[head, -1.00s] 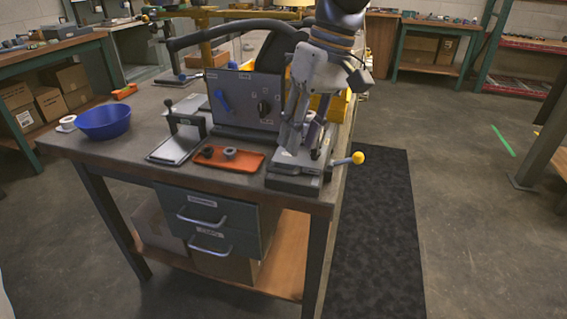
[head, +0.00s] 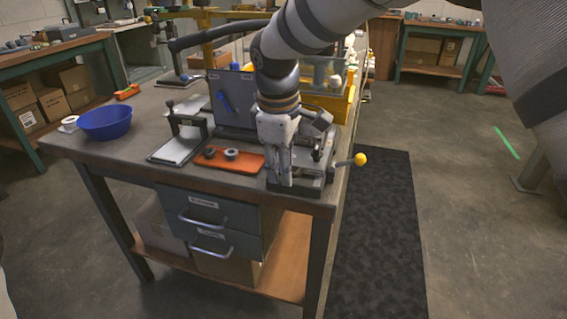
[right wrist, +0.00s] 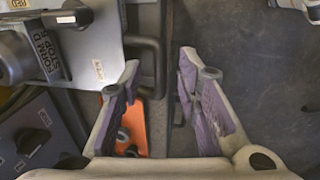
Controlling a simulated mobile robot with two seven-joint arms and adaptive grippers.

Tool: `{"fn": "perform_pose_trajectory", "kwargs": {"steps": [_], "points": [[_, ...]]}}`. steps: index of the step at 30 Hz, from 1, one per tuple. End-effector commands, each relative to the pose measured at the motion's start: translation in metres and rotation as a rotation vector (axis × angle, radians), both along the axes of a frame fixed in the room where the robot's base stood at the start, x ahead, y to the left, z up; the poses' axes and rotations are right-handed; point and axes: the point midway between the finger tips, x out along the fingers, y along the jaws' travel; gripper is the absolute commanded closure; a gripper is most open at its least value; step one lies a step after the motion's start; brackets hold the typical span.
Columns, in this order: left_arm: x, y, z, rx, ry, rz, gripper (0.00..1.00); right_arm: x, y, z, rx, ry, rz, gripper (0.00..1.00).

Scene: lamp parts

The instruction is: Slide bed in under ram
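The grey press (head: 318,172), with a yellow-knobbed lever (head: 360,159), stands at the table's front right corner. My right gripper (head: 284,182) is in front of it, pointing down and covering part of it. In the right wrist view the gripper (right wrist: 158,62) is open. A dark U-shaped handle (right wrist: 158,50) shows between its fingertips, beside a light grey labelled plate (right wrist: 95,60), seemingly the bed. I cannot tell whether the fingers touch the handle. A dark round labelled part (right wrist: 15,62), perhaps the ram, is over the plate's left side. My left gripper is out of view.
An orange tray (head: 250,165) with small round parts lies just left of the press. Beyond are a small black-framed fixture (head: 180,150), a grey control box (head: 236,83) and a blue bowl (head: 104,123). The floor mat (head: 385,230) to the right is clear.

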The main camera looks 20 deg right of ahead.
Motion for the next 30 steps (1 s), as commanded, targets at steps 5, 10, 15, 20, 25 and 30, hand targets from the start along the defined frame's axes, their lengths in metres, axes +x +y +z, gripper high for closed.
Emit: {"fn": "perform_pose_trajectory", "kwargs": {"steps": [5, 10, 15, 20, 25, 30], "points": [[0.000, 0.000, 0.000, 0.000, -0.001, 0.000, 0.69, 0.000, 0.000, 0.001, 0.000, 0.000, 0.000, 0.78], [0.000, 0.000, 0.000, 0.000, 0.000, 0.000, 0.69, 0.000, 0.000, 0.001, 0.000, 0.000, 0.000, 1.00], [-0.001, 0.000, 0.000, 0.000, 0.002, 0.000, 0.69, 0.001, 0.000, 0.000, 0.001, 0.001, -0.001, 1.00], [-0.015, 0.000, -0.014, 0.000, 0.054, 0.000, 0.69, 0.023, -0.014, -0.008, 0.001, 0.009, -0.003, 1.00], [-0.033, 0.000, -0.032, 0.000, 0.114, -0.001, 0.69, 0.054, -0.034, -0.010, 0.002, 0.010, -0.002, 1.00], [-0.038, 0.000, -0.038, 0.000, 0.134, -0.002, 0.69, 0.067, -0.045, -0.004, 0.002, 0.004, -0.001, 1.00]]}}
